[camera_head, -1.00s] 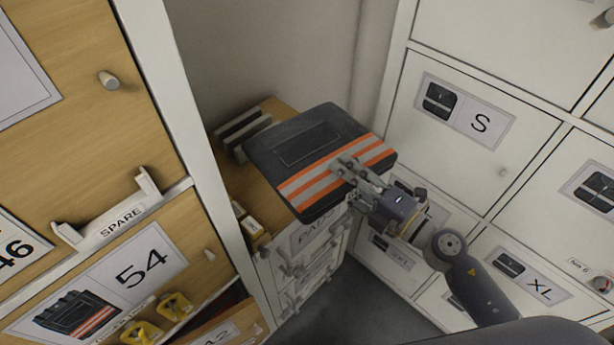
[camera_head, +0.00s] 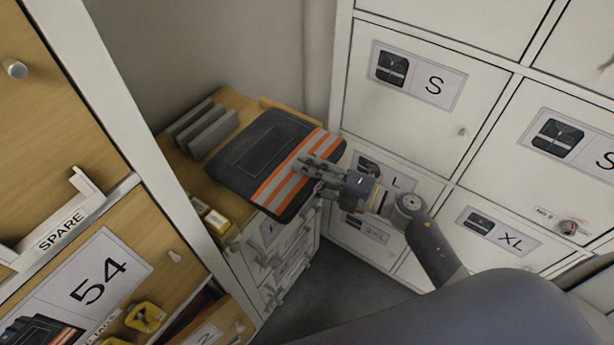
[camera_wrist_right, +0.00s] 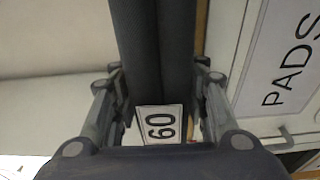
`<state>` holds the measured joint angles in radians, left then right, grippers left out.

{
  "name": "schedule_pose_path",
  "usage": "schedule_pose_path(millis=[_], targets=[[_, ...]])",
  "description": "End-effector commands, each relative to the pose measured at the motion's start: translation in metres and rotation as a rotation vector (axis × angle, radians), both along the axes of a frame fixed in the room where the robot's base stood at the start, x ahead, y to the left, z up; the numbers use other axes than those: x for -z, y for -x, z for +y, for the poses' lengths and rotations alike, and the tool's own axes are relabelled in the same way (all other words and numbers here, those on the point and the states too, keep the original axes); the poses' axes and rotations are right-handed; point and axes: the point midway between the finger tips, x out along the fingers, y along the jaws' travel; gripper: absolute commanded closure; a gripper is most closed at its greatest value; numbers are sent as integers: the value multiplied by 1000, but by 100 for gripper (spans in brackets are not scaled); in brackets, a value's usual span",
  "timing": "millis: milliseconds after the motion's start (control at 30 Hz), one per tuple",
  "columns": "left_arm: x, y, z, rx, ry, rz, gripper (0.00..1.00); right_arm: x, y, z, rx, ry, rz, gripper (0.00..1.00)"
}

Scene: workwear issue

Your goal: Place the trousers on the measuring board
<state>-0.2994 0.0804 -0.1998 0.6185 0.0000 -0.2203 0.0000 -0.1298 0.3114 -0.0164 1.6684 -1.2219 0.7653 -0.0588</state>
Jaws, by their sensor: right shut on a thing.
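The folded trousers (camera_head: 262,150) are dark, with orange and grey stripes along the side nearest my right gripper. My right gripper (camera_head: 312,172) is shut on that striped edge. The trousers are about flat over the wooden top (camera_head: 190,176) of a low cabinet and stick out past its right side. I cannot tell whether they touch it. In the right wrist view the dark trousers (camera_wrist_right: 158,50) run edge-on between the fingers of my right gripper (camera_wrist_right: 160,95), with a white tag (camera_wrist_right: 161,124) that seems to read 60. I cannot make out a separate measuring board. My left gripper is not in view.
Grey upright slabs (camera_head: 203,127) stand on the cabinet top left of the trousers. A white post (camera_head: 150,160) and wooden drawers stand close at left. White lockers (camera_head: 430,125) rise at right.

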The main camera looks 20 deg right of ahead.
Motion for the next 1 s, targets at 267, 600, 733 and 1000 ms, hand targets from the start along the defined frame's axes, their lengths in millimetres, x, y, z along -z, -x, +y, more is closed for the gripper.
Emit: schedule_pose_path(millis=[267,600,733,1000], targets=[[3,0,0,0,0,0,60,11,-1,0,0,-4,-8,100],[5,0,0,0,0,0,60,16,0,0,1,-1,-2,39],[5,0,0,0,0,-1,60,16,0,0,1,-1,-2,39],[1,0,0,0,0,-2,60,12,0,0,1,-1,-2,39]])
